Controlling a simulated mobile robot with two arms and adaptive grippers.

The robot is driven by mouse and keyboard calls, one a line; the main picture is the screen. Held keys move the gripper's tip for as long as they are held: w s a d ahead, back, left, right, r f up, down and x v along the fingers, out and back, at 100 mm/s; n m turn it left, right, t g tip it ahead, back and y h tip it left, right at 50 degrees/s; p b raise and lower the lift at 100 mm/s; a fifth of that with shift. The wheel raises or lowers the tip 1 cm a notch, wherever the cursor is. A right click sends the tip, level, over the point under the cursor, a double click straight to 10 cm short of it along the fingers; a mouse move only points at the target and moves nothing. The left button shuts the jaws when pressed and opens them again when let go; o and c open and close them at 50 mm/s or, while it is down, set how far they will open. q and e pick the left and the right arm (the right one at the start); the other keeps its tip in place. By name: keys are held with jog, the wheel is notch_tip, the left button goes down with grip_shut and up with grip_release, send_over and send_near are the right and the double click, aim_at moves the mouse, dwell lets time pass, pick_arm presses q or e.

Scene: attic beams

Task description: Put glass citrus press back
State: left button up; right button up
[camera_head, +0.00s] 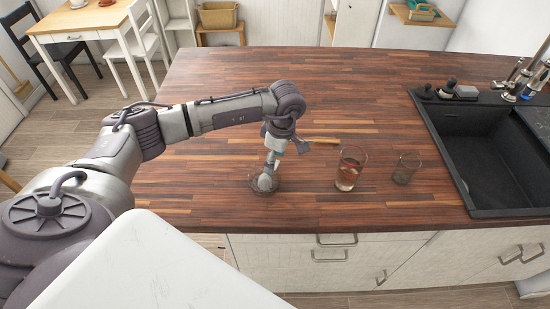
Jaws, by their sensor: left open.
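The glass citrus press (257,185) is a small clear dish standing on the wooden countertop (330,90), near its front edge. A rounded pale form (265,182) shows at its middle; I cannot tell if it is part of the press. My left arm comes in from the left and bends down over the press. My left gripper (270,166) is open, pointing down right at the press. Whether its fingers touch the glass is too small to tell. My right gripper is not in view.
A tall glass with reddish contents (349,169) and a smaller glass (406,169) stand right of the press. A wooden handle-like piece (322,140) lies behind the gripper. A black sink (492,155) is at the right. The counter's back half is clear.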

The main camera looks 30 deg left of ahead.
pick_arm(q)
jog(key=shift+w+r+b, duration=0.1)
jog(key=shift+r+b, duration=0.2)
jog(key=shift+r, duration=0.2)
notch_tip(320, 180, up, 11)
jog(key=d+b, duration=0.1)
jog(key=b, duration=0.2)
jog(key=shift+d+b, duration=0.25)
jog(key=shift+b, duration=0.05)
jog(key=shift+w, duration=0.1)
